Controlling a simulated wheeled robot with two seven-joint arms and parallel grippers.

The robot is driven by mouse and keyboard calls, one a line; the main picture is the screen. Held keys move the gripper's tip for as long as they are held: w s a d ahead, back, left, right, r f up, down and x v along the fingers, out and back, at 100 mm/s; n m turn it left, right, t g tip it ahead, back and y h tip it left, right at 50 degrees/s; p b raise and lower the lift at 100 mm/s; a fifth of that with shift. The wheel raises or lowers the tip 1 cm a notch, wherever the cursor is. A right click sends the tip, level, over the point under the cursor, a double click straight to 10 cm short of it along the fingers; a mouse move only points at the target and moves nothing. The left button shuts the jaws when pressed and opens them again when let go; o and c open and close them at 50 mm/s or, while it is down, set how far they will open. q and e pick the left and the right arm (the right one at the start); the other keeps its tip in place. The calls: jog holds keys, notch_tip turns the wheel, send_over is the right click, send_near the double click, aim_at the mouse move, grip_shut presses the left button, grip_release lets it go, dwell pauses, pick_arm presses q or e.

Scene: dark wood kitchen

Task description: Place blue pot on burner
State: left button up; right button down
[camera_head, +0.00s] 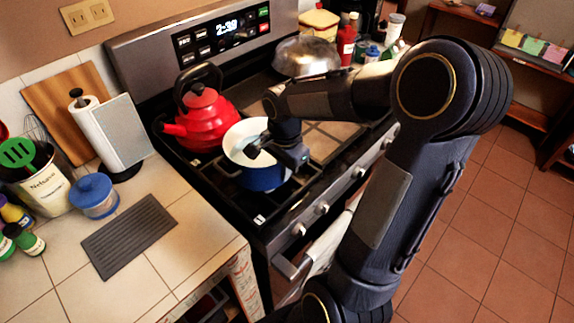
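The blue pot (262,180) has a white inside. It appears at the front left burner of the stove (325,168), over the black grate. Its underside is hidden, so I cannot tell if it rests flat on the grate. My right gripper (275,154) comes in from the right and is at the pot's right rim, with one finger over the white inside. Whether the fingers are closed on the rim cannot be made out. My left gripper is not in view.
A red kettle (205,122) stands on the burner behind the pot. A metal domed lid (305,56) is at the back right. The counter at left holds a dark mat (130,236), a blue-lidded jar (94,196) and a paper towel holder (100,130).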

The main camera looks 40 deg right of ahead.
jog(key=shift+f, duration=0.95)
jog(key=shift+f, duration=0.2)
jog(key=c, duration=1.7)
grip_release()
jog(key=shift+s, duration=0.1)
notch_tip(320, 180, up, 11)
jog(key=s+a+n+t+y, duration=0.1)
jog(key=s+a+n, duration=0.3)
jog(key=n, duration=0.1)
jog(key=s+a+f+n+t+y, duration=0.1)
jog(key=s+a+n+t, duration=0.1)
jog(key=s+a+n, duration=0.3)
jog(key=s+a+f+n+t+y, duration=0.1)
jog(key=s+a+n+t, duration=0.1)
jog(key=s+a+n, duration=0.2)
jog(key=shift+s+a+n+y, duration=0.15)
jog(key=shift+a+n+y, duration=0.25)
jog(key=shift+n, duration=0.3)
